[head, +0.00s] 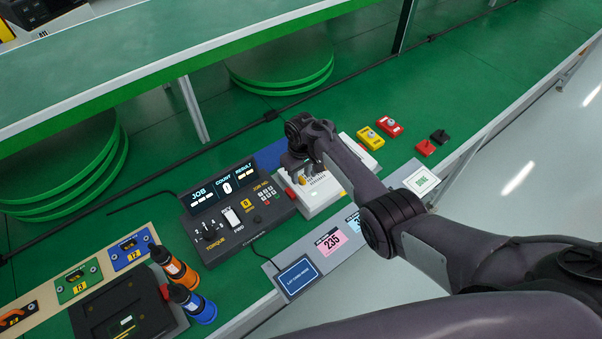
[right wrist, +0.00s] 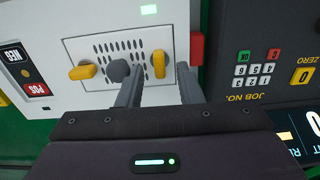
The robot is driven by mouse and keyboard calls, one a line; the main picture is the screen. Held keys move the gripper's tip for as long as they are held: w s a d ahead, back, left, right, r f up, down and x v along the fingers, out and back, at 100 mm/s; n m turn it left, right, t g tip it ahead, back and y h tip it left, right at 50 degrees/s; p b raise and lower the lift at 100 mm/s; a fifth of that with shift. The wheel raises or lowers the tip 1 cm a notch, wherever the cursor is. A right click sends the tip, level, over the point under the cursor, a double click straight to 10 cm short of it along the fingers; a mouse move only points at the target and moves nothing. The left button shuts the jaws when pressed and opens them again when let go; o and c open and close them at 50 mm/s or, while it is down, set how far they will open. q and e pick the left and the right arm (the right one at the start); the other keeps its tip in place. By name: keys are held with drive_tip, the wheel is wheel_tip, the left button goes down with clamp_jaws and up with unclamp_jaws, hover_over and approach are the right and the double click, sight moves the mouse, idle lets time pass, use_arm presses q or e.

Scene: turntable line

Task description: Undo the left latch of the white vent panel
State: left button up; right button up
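The white vent panel (right wrist: 108,48) has a slotted grille, a dark grey round knob (right wrist: 118,70) and two yellow latches. In the right wrist view, one latch (right wrist: 158,66) stands upright near the red tab; the other latch (right wrist: 82,71) lies crosswise. The panel's white housing (head: 321,191) sits beside the console in the head view, partly hidden by my right arm. My right gripper (right wrist: 160,68) is open, its fingers on either side of the upright latch, with gaps visible. I cannot tell its height above the panel. My left gripper is not in view.
A dark console (head: 238,212) with dials and keypad stands close left of the housing. A red tab (right wrist: 197,48) sticks out at the housing's edge. Yellow (head: 369,137) and red button boxes stand beyond. Two bottles (head: 176,268) stand at the lower left.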

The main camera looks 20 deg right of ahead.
sight(301, 177)
wheel_tip(301, 177, up, 7)
drive_tip(key=shift+r, duration=0.15)
idle(0.5)
